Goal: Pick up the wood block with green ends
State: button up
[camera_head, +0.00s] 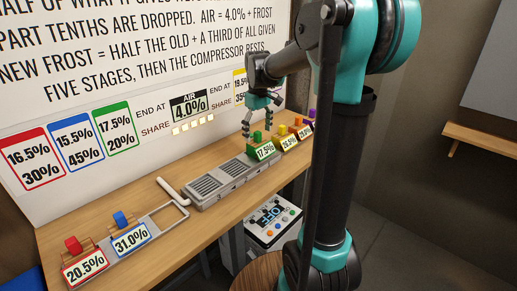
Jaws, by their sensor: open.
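My arm's upper links cover part of the view to the right.
Red (73,244) and blue (120,218) blocks stand at the bench's near left. Yellow (282,130), orange (298,121) and purple (312,113) blocks stand right of the green one. A grey vented unit (215,185) lies in the middle. A printed wall board (150,60) rises behind.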

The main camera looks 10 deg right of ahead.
aim_at(259, 142)
jog(key=f, duration=0.4)
jog(key=shift+s+d+f, duration=0.1)
jog(key=shift+s+f, duration=0.1)
jog(key=shift+f, duration=0.2)
jog(key=shift+c, duration=0.4)
jog(key=c, duration=1.3)
jog(key=shift+r, duration=0.1)
